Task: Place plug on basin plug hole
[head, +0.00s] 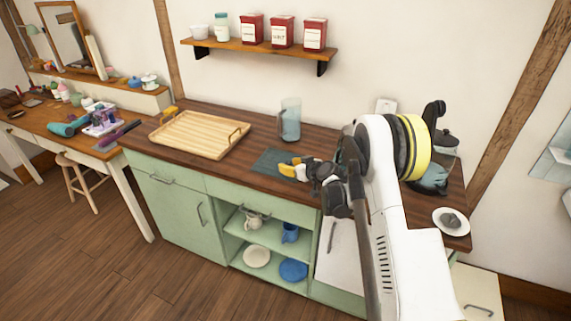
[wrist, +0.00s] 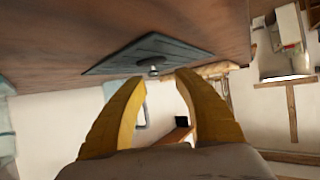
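My gripper (head: 290,168) is over the dark slate mat (head: 268,160) on the wooden worktop. In the wrist view, its two yellow fingers (wrist: 161,78) are apart with nothing held between them. A small shiny metal piece with a rounded end (wrist: 153,70) shows at the slate mat (wrist: 150,50), just beyond the fingertips and in line with the gap. It may be the plug, but it is too small to be sure. In the head view my gripper hides that spot. No basin or plug hole can be made out in either view.
A wooden tray (head: 181,137) lies left of the mat, and a glass jug (head: 290,121) stands behind it. A white plate with a dark lump (head: 451,221) is at the worktop's right end. A shelf (head: 262,48) with red canisters hangs above.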

